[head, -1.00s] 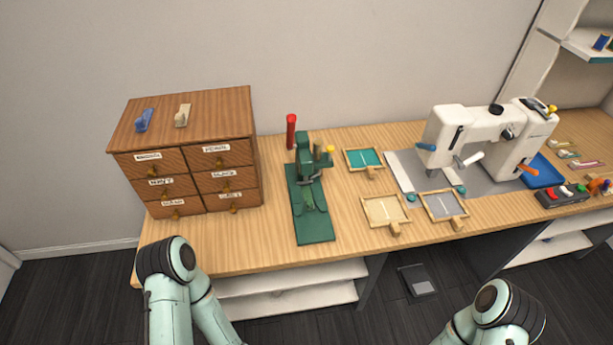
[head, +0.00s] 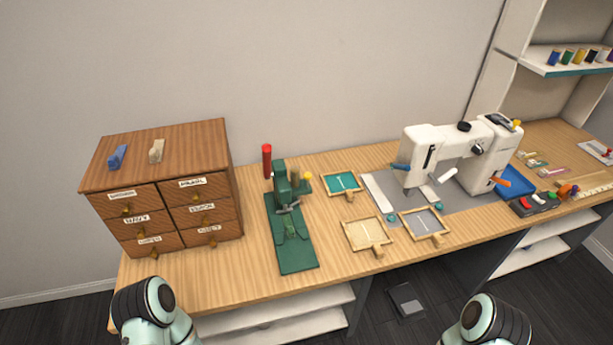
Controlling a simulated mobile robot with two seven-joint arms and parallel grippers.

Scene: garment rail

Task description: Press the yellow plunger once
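A green press (head: 291,235) stands on the table, left of centre, with a flat green base. A small yellow knob (head: 306,176) sticks up on the right of its head, and it looks like the yellow plunger. A red upright handle (head: 267,161) stands at the press's back left. Another small yellow piece (head: 517,123) sits at the top right of the white sewing machine (head: 463,158). Only upper parts of my two arms show at the bottom edge. Neither gripper is in the picture.
A wooden drawer cabinet (head: 170,156) stands left of the press, with a blue and a beige item on top. Framed trays (head: 368,235) lie between press and sewing machine. A blue tray (head: 515,181) and a button box (head: 543,201) are at the right. The table's front left is clear.

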